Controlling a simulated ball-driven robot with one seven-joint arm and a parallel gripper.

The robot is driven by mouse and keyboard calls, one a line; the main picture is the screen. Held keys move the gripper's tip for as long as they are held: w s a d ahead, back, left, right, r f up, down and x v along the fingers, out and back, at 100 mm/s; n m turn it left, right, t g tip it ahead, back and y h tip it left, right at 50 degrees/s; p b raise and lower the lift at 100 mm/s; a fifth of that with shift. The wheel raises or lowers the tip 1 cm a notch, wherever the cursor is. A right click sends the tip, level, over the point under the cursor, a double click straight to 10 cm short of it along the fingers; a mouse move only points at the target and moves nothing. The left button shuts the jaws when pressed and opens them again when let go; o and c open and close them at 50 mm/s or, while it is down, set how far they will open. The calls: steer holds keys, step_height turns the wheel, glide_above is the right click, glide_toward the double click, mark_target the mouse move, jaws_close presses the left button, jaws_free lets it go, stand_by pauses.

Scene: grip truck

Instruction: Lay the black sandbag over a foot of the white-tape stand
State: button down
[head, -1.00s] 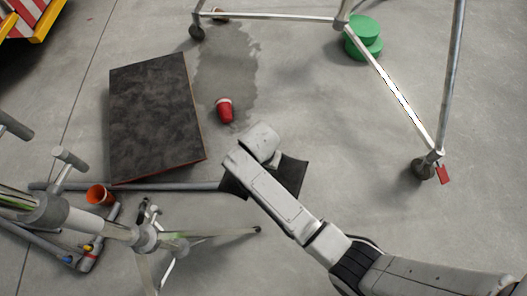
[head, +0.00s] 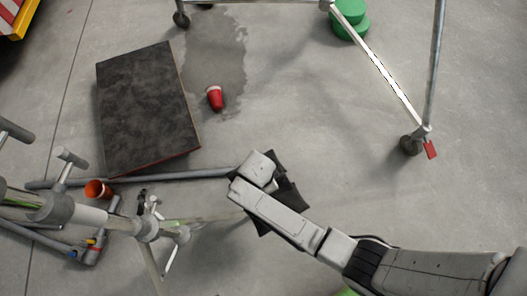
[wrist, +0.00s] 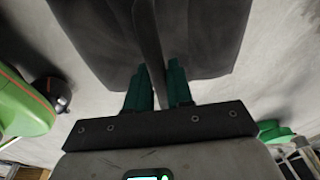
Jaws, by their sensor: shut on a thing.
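The black sandbag (head: 292,197) is held by my gripper, whose tips are hidden under my wrist in the head view. In the wrist view the dark bag (wrist: 90,30) hangs from a strap between the green fingers (wrist: 156,85), which are shut on it. A metal stand (head: 145,228) is at the lower left, with a pale band on its column (head: 85,214) and green patches; I cannot tell its tape colour for certain. One thin leg (head: 220,219) points right, and its end meets the bag's left edge in the picture. I cannot tell whether the bag touches it.
A dark flat box (head: 148,108) lies behind the stand, with a grey pipe (head: 215,173) along its near side. A red cup (head: 214,98) and an orange cup (head: 97,189) lie on the floor. A wheeled frame (head: 385,75) stands upper right. The floor between is clear.

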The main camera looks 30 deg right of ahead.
steer(key=shift+s+a+f+m, duration=0.1)
steer(key=shift+s+f+m, duration=0.2)
steer(key=shift+s+m, duration=0.25)
steer(key=shift+s+a+f+m, duration=0.1)
steer(key=shift+s+f+m, duration=0.15)
steer(key=shift+s+m, duration=0.25)
steer(key=shift+f, duration=0.1)
step_height(320, 180, down, 12)
steer(key=b, duration=1.2)
step_height(320, 180, down, 6)
steer(key=b, duration=0.5)
stand_by(2.5)
steer(key=c, duration=0.9)
jaws_free()
steer(key=shift+s+f, duration=0.1)
steer(key=shift+f, duration=0.1)
steer(key=r+p, duration=0.2)
steer(key=r, duration=0.1)
steer(key=a+r+p, duration=0.1)
steer(key=r+p, duration=0.1)
steer(key=r, duration=0.2)
steer(key=r+p, duration=0.2)
steer(key=r, duration=0.1)
steer(key=shift+a+r, duration=0.25)
steer(key=shift+r, duration=0.1)
